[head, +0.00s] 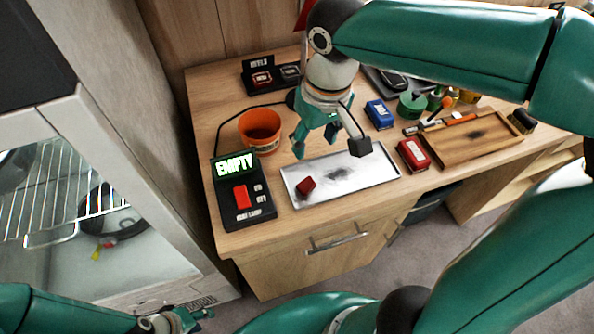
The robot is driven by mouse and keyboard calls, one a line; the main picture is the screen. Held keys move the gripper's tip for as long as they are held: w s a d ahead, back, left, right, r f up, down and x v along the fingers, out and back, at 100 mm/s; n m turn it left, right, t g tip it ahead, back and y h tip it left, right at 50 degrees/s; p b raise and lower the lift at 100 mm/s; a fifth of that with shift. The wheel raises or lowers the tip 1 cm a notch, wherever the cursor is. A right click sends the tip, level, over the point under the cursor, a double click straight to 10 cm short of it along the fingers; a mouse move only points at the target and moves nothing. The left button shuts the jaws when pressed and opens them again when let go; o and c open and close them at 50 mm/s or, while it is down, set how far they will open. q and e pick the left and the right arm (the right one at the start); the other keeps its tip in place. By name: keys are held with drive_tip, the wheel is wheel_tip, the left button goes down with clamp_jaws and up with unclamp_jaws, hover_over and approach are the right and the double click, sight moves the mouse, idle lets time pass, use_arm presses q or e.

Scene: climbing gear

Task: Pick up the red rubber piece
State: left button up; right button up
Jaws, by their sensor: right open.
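The red rubber piece (305,187) looks like a small dark red block. It lies near the left end of a shallow white tray (357,186) on the wooden desk. My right gripper (328,146) hangs over the back of the tray, above and to the right of the red piece. It is open, with nothing between its fingers, and apart from the piece. My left gripper (187,320) is low at the bottom left edge, away from the desk. It is partly cut off, and its opening cannot be made out.
A black box with an "EMPTY" display (240,187) and an orange pot (262,128) stand left of the tray. A red box (413,154), a blue box (379,114) and a wooden tray (465,146) are to the right. A glass-fronted cabinet (95,220) stands at the left.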

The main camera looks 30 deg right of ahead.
hover_over(307, 184)
drive_tip(key=f, duration=1.1)
drive_tip(key=shift+s+d, duration=0.1)
drive_tip(key=shift+s, duration=0.25)
drive_tip(key=shift+w+f, duration=0.15)
drive_tip(key=shift+f, duration=1.15)
drive_tip(key=shift+w+f, duration=0.15)
drive_tip(key=shift+f, duration=1.15)
drive_tip(key=shift+c, duration=0.3)
drive_tip(key=c, duration=0.5)
